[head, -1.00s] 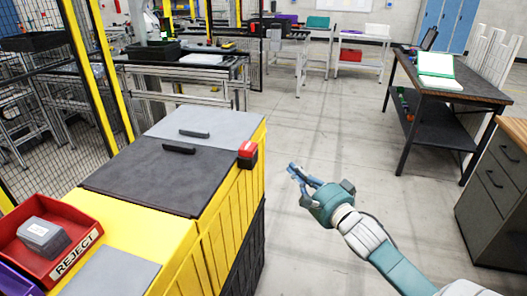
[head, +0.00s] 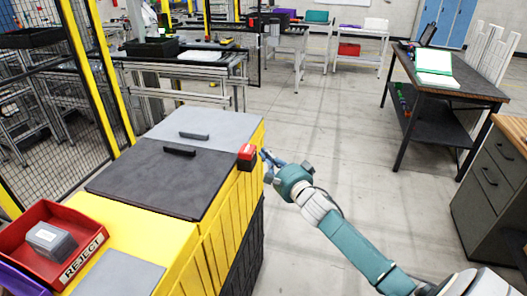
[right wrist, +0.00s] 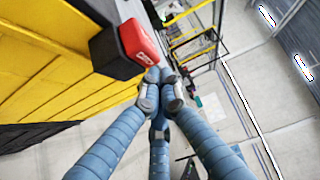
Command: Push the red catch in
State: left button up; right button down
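The red catch (head: 247,151) sits in a black housing (head: 247,164) on the right side of the yellow cabinet (head: 224,200), near its top edge. In the right wrist view the red catch (right wrist: 139,40) is at the upper middle and stands out from its black housing (right wrist: 113,57). My right gripper (head: 265,156) is just right of the catch. In the right wrist view the blue fingertips of my right gripper (right wrist: 160,74) are together and empty, close to the catch's lower corner. I cannot tell whether they touch it. My left gripper is not in view.
Dark (head: 155,177) and grey (head: 205,133) lids with black handles cover the cabinet top. A red reject bin (head: 88,232) with a grey box (head: 50,240) stands at the lower left. The floor (head: 335,150) right of the cabinet is clear up to a dark workbench (head: 470,90).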

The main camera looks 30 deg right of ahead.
aim_at(253, 153)
jog(key=shift+w+a, duration=0.35)
jog(key=w+a, duration=0.2)
jog(key=shift+w+a, duration=0.15)
jog(key=shift+w, duration=0.25)
jog(key=shift+s, duration=0.1)
